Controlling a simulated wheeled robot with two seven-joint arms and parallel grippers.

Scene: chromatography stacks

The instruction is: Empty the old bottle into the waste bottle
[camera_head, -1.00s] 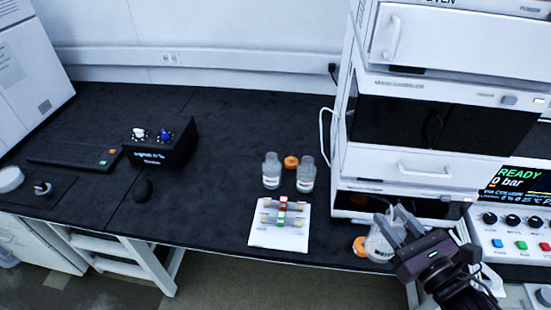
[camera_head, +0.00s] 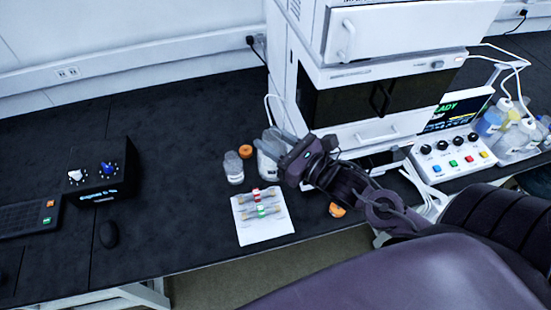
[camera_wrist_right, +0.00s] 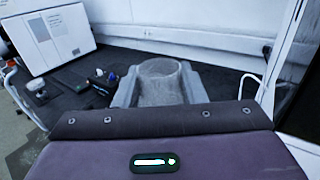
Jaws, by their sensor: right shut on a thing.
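A clear bottle (camera_head: 233,168) stands open on the black bench, at the left of a pair. A second clear bottle (camera_head: 267,168) with dark lettering is right beside it, partly covered by my right gripper. My right gripper (camera_head: 284,152) is shut on another clear bottle, close above or behind that second bottle. The held bottle (camera_wrist_right: 160,88) shows between both fingers in the right wrist view, rim up. Its tilt, contents and whether it touches the second bottle are unclear. I cannot read which bottle is old or waste. My left gripper is not in view.
A loose orange cap (camera_head: 246,151) lies behind the pair; another cap (camera_head: 337,210) lies near the front edge. A white sheet (camera_head: 275,227) with small columns lies in front. The white instrument stack (camera_head: 345,75) stands close behind my gripper.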

